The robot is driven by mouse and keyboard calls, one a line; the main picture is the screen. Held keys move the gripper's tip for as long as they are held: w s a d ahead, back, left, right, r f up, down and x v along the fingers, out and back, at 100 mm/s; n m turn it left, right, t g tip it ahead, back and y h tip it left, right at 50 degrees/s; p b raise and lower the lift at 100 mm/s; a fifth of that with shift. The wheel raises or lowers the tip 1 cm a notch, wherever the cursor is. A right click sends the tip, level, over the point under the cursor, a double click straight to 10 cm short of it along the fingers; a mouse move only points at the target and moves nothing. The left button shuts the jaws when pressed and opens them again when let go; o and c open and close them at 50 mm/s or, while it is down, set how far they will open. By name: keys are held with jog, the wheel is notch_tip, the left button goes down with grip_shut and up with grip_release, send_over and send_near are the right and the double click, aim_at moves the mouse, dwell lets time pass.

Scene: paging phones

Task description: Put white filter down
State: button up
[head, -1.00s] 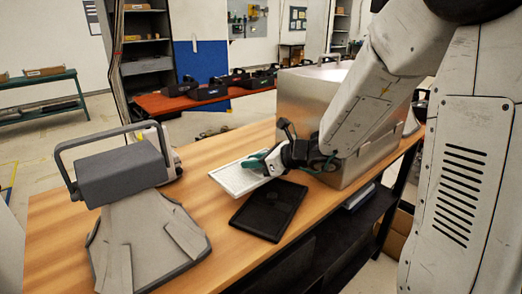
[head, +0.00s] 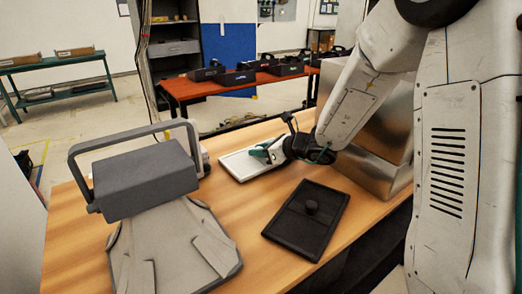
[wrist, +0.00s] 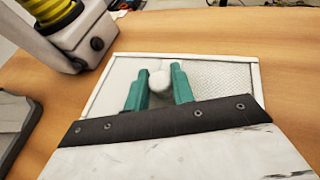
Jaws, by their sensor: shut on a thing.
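The white filter (head: 236,165) is a flat, framed rectangular panel at the middle of the wooden table in the head view. In the wrist view the filter (wrist: 215,75) fills the middle, with a pale mesh face and a rounded white knob (wrist: 159,81). My gripper (head: 262,152) is over the filter. In the wrist view the green fingers of my gripper (wrist: 158,88) are shut on the knob. The filter appears flat and close to the tabletop; I cannot tell whether it touches. My wrist hides its near part.
A black panel with a round knob (head: 305,220) lies on the table (head: 75,215) in front. A grey device with a handle (head: 145,180) stands at left. A metal box (head: 375,130) is behind my arm. A white-and-yellow device (wrist: 75,30) sits close to the filter.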

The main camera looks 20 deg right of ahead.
jog(key=shift+a+f, duration=0.1)
jog(key=shift+f, duration=0.15)
jog(key=o, duration=1)
jog(key=shift+f, duration=0.1)
